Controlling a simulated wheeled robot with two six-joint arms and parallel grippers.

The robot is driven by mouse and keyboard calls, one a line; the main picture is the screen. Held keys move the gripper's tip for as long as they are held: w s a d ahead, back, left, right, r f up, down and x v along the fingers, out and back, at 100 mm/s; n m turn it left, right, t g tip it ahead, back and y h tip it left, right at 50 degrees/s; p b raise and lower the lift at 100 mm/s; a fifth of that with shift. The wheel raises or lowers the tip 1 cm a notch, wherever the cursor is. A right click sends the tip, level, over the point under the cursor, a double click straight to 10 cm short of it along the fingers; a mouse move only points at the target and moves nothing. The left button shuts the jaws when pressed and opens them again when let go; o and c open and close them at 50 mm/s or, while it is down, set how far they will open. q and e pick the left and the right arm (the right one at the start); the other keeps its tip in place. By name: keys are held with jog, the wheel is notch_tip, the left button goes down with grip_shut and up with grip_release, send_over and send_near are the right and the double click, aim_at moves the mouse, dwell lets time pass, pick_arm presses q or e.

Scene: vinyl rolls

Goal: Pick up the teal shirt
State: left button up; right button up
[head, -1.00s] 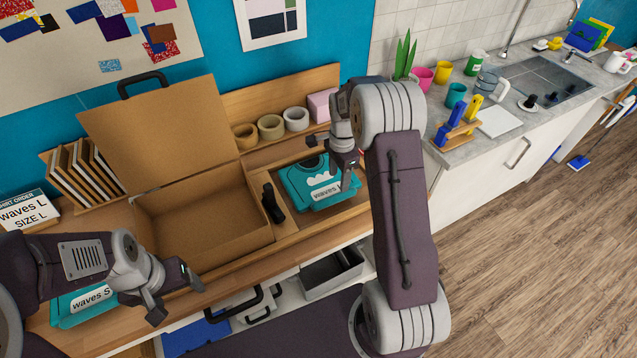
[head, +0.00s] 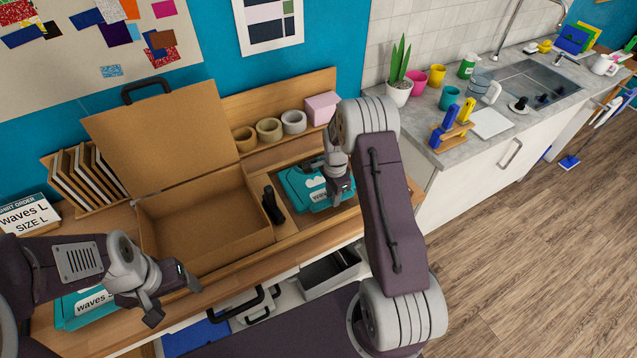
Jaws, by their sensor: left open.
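A folded teal shirt (head: 304,196) with a white label, its text partly covered, lies in a shallow wooden bay right of the cardboard box. My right gripper (head: 340,198) points down over its right part; its fingers are small and whether they touch the shirt or are open is unclear. A second folded teal shirt (head: 66,316), labelled "waves S", lies at the table's front left, partly hidden by my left arm. My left gripper (head: 174,302) is open and empty, just right of that shirt near the table's front edge.
The open cardboard box (head: 205,225) stands mid-table with its lid up. A black handheld tool (head: 272,205) stands between box and bay. Tape rolls (head: 269,129) and a pink box (head: 321,107) sit behind.

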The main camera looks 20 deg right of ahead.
grip_shut()
jog(key=shift+r, duration=0.1)
jog(key=shift+w+d+r, duration=0.1)
jog(key=shift+r, duration=0.2)
jog(key=r, duration=0.1)
jog(key=r+b, duration=0.1)
jog(key=d+r, duration=0.1)
jog(key=shift+s+r, duration=0.4)
jog(key=s+d+r+b, duration=0.2)
jog(key=s+d+r, duration=0.4)
jog(key=s+d, duration=0.1)
jog(key=shift+d+r, duration=0.2)
jog(key=shift+d, duration=0.2)
